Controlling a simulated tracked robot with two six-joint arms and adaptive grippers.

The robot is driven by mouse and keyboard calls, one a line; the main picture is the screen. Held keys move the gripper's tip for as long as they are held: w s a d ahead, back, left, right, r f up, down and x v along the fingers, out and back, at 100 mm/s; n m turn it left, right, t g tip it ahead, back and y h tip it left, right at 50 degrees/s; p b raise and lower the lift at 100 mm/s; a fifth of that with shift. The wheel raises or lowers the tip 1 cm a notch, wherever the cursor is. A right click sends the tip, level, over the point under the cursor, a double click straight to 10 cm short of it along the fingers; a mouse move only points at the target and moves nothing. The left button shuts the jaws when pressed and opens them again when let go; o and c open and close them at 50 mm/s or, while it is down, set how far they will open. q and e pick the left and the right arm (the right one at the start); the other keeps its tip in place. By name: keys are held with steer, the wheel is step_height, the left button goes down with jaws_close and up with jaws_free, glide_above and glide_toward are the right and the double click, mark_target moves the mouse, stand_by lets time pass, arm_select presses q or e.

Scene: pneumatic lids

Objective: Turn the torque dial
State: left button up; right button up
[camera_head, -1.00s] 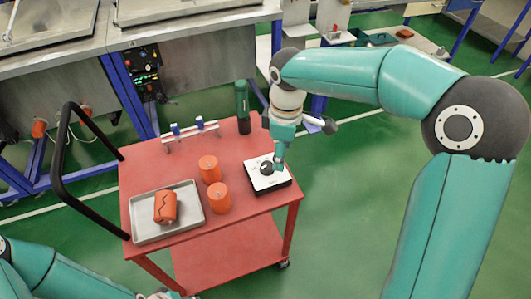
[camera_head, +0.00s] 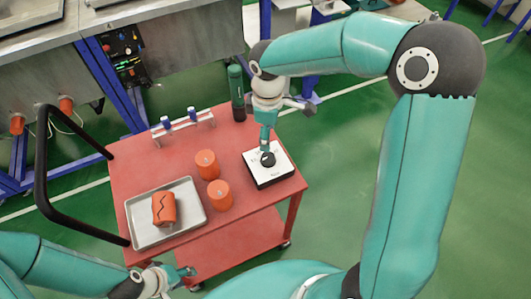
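The torque dial (camera_head: 268,160) is a dark round knob on top of a white box with a dark base (camera_head: 270,176), at the right side of the red cart. My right gripper (camera_head: 265,148) points down at the dial from above, its fingertips at or just over the knob. The arm partly hides the contact, and I cannot tell whether the fingers are closed on it. My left gripper (camera_head: 188,271) is low at the front edge of the cart, away from the box. Its fingers look apart and empty.
The red cart (camera_head: 128,165) carries two orange cylinders (camera_head: 207,165), a grey tray (camera_head: 185,226) with a cracked orange cylinder (camera_head: 164,209), a small rack with blue-topped pieces (camera_head: 180,125) and a dark green bottle (camera_head: 236,93). A black handle (camera_head: 42,160) rises at left.

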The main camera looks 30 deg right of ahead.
mark_target(267, 156)
step_height(267, 156, down, 10)
steer(key=shift+s+f+p, duration=0.1)
steer(key=shift+p, duration=0.25)
